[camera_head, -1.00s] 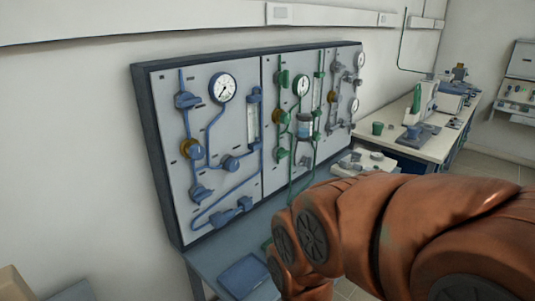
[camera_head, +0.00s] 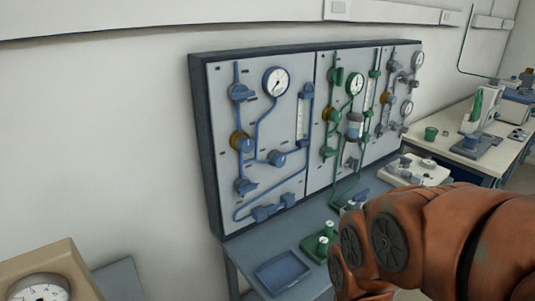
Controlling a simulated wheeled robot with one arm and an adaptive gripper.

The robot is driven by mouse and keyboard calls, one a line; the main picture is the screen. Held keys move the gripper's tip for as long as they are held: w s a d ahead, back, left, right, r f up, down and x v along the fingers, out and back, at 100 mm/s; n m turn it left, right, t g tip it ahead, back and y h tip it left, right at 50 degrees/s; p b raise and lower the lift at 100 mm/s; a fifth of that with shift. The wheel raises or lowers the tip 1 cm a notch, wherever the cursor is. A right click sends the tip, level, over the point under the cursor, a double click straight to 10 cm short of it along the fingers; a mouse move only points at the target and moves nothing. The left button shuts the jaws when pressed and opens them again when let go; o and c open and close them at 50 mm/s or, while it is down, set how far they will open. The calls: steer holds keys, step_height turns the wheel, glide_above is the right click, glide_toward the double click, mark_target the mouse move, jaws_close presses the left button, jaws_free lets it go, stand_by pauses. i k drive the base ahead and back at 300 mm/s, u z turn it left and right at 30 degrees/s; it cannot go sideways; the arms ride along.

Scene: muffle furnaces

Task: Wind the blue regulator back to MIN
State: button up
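The blue panel section (camera_head: 215,110) is the left part of a wall board and carries blue pipes. On its left pipe sits a blue knob with a brass-coloured body (camera_head: 242,142), likely the regulator. A second round blue knob (camera_head: 277,158) sits lower right of it. A white round gauge (camera_head: 276,81) is at the top. No MIN mark is readable at this size, so I cannot tell the regulator's setting. My gripper is out of view; only orange links of my arm show at lower right, in front of the board and apart from the blue section.
Green (camera_head: 357,83) and grey (camera_head: 418,59) sections continue the board to the right. Below is a grey-blue bench with a blue tray (camera_head: 283,272) and green-and-white items (camera_head: 323,241). A beige box with a dial (camera_head: 40,285) stands at lower left.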

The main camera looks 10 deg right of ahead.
mark_target(245, 145)
steer(key=u, duration=0.6)
steer(key=k, duration=0.85)
steer(key=u, duration=1.05)
steer(key=k, duration=0.4)
steer(key=z, duration=0.35)
steer(key=i, duration=0.85)
steer(key=u, duration=0.15)
